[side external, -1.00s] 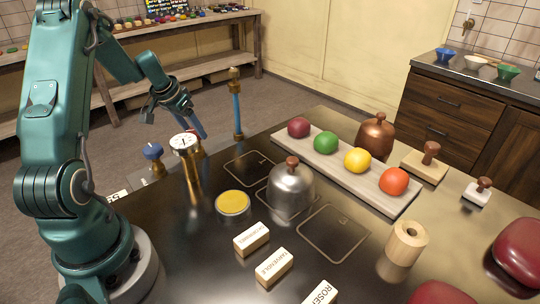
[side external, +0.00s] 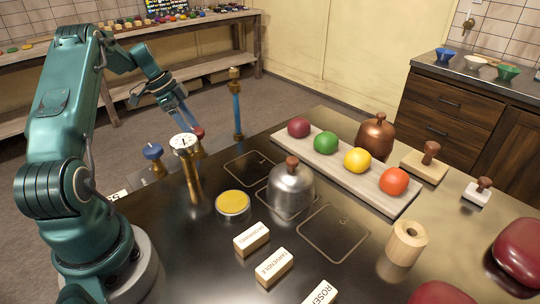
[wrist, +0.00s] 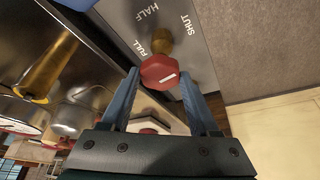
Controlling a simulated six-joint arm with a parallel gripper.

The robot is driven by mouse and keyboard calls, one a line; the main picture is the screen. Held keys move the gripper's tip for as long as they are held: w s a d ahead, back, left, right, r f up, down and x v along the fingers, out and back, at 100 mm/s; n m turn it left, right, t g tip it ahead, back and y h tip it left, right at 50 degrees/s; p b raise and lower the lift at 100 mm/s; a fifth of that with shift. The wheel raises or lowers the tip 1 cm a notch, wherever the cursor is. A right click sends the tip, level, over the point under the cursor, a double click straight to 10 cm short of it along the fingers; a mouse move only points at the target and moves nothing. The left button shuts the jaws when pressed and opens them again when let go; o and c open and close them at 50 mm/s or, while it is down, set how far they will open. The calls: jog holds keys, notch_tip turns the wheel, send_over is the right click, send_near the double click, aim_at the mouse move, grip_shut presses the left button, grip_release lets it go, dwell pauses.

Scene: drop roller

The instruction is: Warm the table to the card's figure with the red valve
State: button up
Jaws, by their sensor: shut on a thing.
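The red valve (wrist: 160,72) is a faceted knob with a white mark, on a brass stem over a grey plate lettered FULL, HALF and SHUT. My gripper (wrist: 160,76) is shut on it, one blue finger on each side. In the side view my gripper (side external: 190,124) reaches down to the red valve (side external: 198,133), which is partly hidden behind the gauge. The white-faced gauge (side external: 184,142) stands on a brass post at the table's left edge; its reading is too small to tell. The dark table (side external: 170,240) has outlined squares. I cannot make out the card's figure.
A blue valve (side external: 153,152) stands left of the gauge, and a blue upright pipe (side external: 237,110) behind. A metal dome (side external: 291,188), yellow-topped tin (side external: 233,203), labelled blocks (side external: 274,267) and a board (side external: 343,178) with coloured balls occupy the table. A copper dome (side external: 376,135) stands behind.

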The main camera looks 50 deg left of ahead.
jog(key=shift+m+g+h, duration=0.3)
jog(key=shift+m, duration=0.7)
jog(key=o, duration=1.4)
jog(key=shift+c, duration=0.2)
jog(key=v, duration=0.5)
jog(key=shift+w, duration=0.15)
